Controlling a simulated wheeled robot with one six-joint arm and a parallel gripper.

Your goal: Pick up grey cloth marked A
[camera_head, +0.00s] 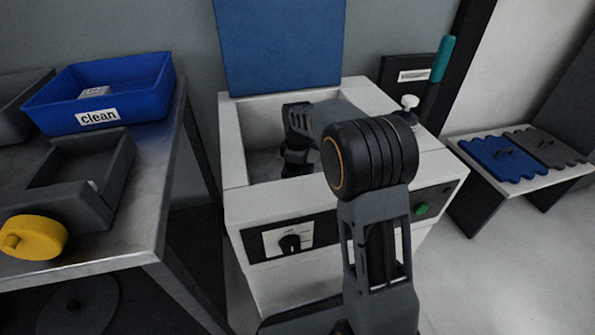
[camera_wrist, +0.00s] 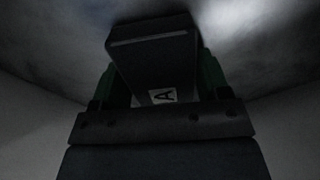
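The grey cloth marked A (camera_wrist: 152,58) shows in the wrist view as a dark, block-like folded piece with a white A label near my gripper. My gripper (camera_wrist: 156,72) has its green fingers on both sides of it, close to its edges. I cannot tell whether they press on it. In the head view, my gripper (camera_head: 294,167) reaches down inside the white tub (camera_head: 236,165) of the machine. The cloth is not distinguishable in the head view.
A blue lid (camera_head: 280,45) stands raised behind the tub, whose walls surround my gripper. At left, a metal table (camera_head: 137,215) holds a blue "clean" bin (camera_head: 150,92), a dark tray (camera_head: 122,165) and a yellow object (camera_head: 38,240). At right, a low bench holds blue (camera_head: 500,160) and grey (camera_head: 550,148) pieces.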

